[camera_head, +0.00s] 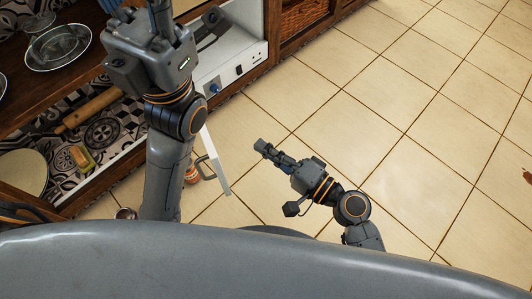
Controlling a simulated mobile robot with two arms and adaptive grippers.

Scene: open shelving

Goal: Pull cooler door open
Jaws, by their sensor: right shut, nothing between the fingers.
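A narrow white panel with a grey handle, which looks like the cooler door (217,163), stands out over the floor beside my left arm. It is partly hidden by that arm. A white appliance body (236,68) with a blue knob sits low in the shelving above it in the picture; how the two join is hidden. My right gripper (262,147) is shut and empty, over the floor to the right of the panel and apart from it. My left gripper (148,52) is at the top left in front of the shelving; its fingers are not clear.
Wooden shelving (82,15) fills the left side, with a glass dish (58,48), a rolling pin (92,108) and a plate (22,172). A red and white item (191,172) is partly visible beside my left arm. Tiled floor (400,90) on the right is clear.

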